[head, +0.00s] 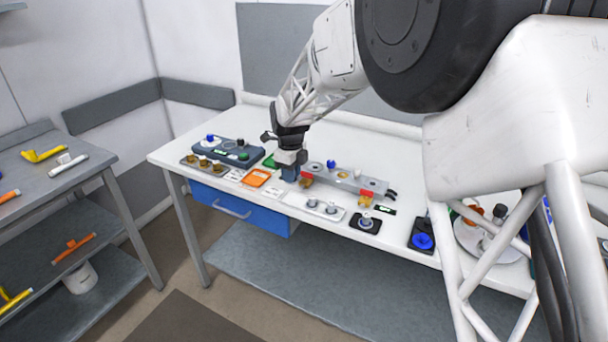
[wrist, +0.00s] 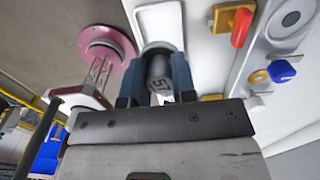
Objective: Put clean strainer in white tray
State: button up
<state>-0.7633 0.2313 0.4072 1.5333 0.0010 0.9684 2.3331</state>
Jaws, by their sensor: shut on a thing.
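My gripper (head: 290,174) is over the middle of the white table, with its blue fingers pointing down. In the wrist view the two blue fingers (wrist: 158,75) are shut on a dark grey cylindrical strainer (wrist: 160,68) with pale markings on it. In the head view the fingers hide this piece. The white tray (head: 298,203) lies on the table to the lower right of my gripper. The gripper is apart from this tray. I cannot tell whether the held piece touches anything below it.
A dark tray (head: 365,222) with one grey piece is right of the white tray. An orange tray (head: 256,178) and a tray of brass-coloured pieces (head: 204,163) are to the left. A grey device with red and yellow parts (head: 345,182) stands close right of my gripper.

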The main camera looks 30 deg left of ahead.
aim_at(292, 199)
jog(key=shift+f, duration=0.15)
dwell(0.4)
jog(key=shift+f, duration=2.8)
jog(key=shift+f, duration=0.45)
dwell(0.6)
jog(key=o, duration=1)
jog(key=shift+o, duration=0.2)
jog(key=o, duration=0.3)
jog(key=shift+r, duration=0.25)
